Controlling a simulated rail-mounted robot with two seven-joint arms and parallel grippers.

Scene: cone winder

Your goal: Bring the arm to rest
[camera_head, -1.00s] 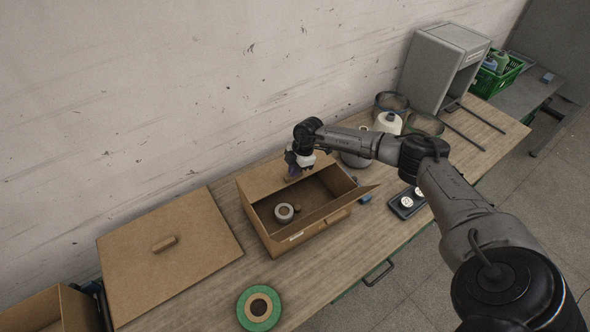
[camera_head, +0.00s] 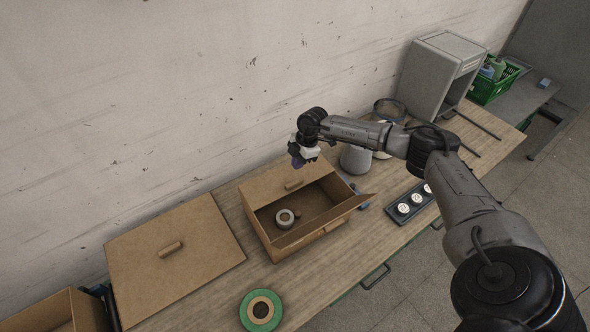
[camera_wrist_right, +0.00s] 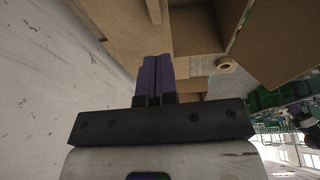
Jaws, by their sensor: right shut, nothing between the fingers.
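My right gripper (camera_head: 298,161) is shut and empty. It hangs in the air above the back side of an open cardboard box (camera_head: 338,215) on the table. In the right wrist view its two purple fingers (camera_wrist_right: 157,75) are pressed together with nothing between them. My right arm reaches in from the lower right of the head view. My left gripper is not in view.
A ring-shaped roll (camera_head: 285,218) lies inside the box. A flat cardboard panel with a handle (camera_head: 200,270) lies to its left. A green disc (camera_head: 261,311) is in front. A grey cone (camera_head: 356,160), a dark tray (camera_head: 409,203) and a grey cabinet (camera_head: 432,75) stand to the right.

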